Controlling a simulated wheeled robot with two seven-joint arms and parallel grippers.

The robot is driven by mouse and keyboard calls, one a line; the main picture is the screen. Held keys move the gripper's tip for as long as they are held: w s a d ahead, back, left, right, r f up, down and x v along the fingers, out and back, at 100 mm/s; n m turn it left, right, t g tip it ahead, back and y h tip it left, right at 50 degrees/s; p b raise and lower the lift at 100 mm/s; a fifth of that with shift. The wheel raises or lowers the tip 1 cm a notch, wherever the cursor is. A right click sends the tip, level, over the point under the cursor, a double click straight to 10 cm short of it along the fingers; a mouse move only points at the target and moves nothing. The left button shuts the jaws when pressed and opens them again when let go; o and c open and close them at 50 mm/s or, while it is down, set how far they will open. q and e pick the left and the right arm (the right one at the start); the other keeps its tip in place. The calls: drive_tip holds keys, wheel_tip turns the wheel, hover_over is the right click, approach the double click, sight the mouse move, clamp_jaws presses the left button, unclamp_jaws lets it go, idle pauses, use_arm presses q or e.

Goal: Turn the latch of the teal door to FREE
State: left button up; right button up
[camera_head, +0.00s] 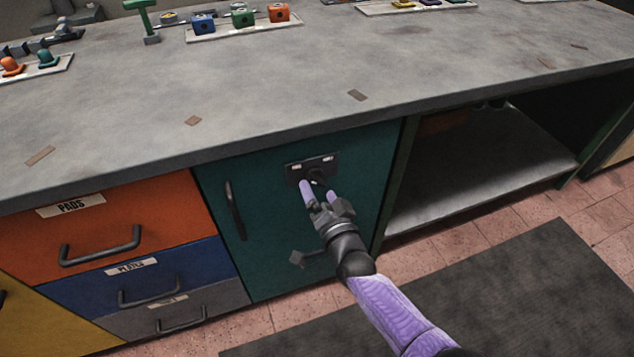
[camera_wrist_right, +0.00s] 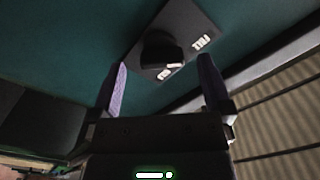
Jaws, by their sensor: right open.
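The teal door (camera_head: 262,250) is shut in the cabinet under the bench, with a dark vertical handle (camera_head: 235,210) on its left side. Its latch is a dark round knob (camera_wrist_right: 158,50) on a dark plate (camera_head: 297,172) near the door's top. The plate bears two small pale labels, too blurred to read. A light mark on the knob's edge lies close to the lower label. My right gripper (camera_head: 318,191) is open in front of the latch. In the wrist view its purple fingers stand either side of the knob, apart from it. My left gripper is out of view.
Orange (camera_head: 160,215), blue (camera_head: 190,268) and grey drawers are left of the door. An open shelf bay (camera_head: 470,165) is to its right. The grey bench top (camera_head: 300,85) overhangs the door, with trays of coloured parts at its back. A dark mat (camera_head: 500,290) lies on the floor.

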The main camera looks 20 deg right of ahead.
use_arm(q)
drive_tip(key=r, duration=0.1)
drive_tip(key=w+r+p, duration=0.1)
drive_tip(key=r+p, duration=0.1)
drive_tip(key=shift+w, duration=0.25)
use_arm(e)
drive_tip(key=s, duration=0.7)
drive_tip(key=shift+s+d, duration=0.15)
drive_tip(key=shift+s, duration=0.1)
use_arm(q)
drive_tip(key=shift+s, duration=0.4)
